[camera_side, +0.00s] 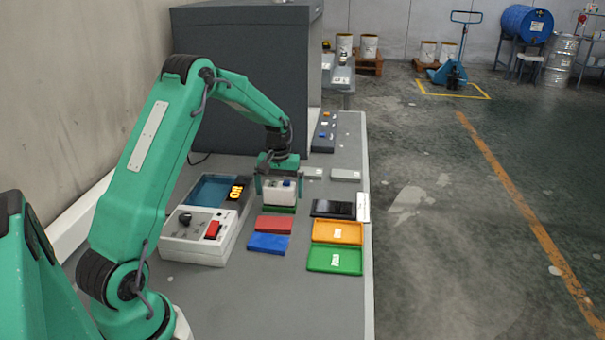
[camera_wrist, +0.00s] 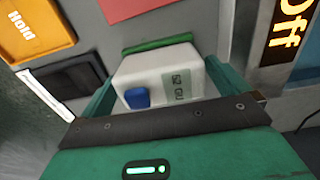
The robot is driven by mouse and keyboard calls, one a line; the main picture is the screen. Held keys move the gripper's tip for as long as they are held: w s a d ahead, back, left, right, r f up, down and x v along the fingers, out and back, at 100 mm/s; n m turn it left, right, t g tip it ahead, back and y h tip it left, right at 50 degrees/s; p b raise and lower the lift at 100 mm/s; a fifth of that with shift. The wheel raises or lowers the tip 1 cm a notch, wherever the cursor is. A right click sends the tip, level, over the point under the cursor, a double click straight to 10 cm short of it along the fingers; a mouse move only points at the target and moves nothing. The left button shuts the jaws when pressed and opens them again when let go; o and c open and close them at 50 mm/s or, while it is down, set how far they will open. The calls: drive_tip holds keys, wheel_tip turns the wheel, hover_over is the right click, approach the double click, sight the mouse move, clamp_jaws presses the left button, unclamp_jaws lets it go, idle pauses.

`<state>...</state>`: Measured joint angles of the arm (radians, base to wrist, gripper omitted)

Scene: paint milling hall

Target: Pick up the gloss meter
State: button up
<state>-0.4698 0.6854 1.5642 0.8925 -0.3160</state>
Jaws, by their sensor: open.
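The gloss meter (camera_side: 279,196) looks like a small white box with a blue button and a small display. It sits upright over or beside a flat green piece (camera_side: 281,209) on the grey bench; I cannot tell if it rests on it. My gripper (camera_side: 279,188) points down with one finger on each side of the meter. In the wrist view the meter (camera_wrist: 150,75) fills the space between the green fingers of my gripper (camera_wrist: 160,82). The jaws are open around it. Whether either finger touches it is unclear.
A red block (camera_side: 273,225) and a blue block (camera_side: 268,243) lie in front. An orange tray (camera_side: 322,238), a green tray (camera_side: 320,265) and a black panel (camera_side: 332,208) are at right.

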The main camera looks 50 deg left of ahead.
sight(282, 186)
drive_tip(key=shift+f, duration=0.7)
drive_tip(key=c, duration=1.3)
drive_tip(key=shift+r, duration=0.1)
drive_tip(key=shift+r, duration=0.75)
drive_tip(key=r, duration=0.1)
drive_tip(key=d+r, duration=0.1)
drive_tip(key=r, duration=0.1)
drive_tip(key=shift+r, duration=0.1)
drive_tip(key=d+r, duration=0.2)
drive_tip(key=d, duration=0.1)
drive_tip(key=d+r, duration=0.2)
drive_tip(key=d, duration=0.2)
drive_tip(key=d+r, duration=0.2)
drive_tip(key=d, duration=0.1)
drive_tip(key=shift+s+d+r, duration=0.1)
drive_tip(key=shift+s+d, duration=0.25)
drive_tip(key=shift+s, duration=0.05)
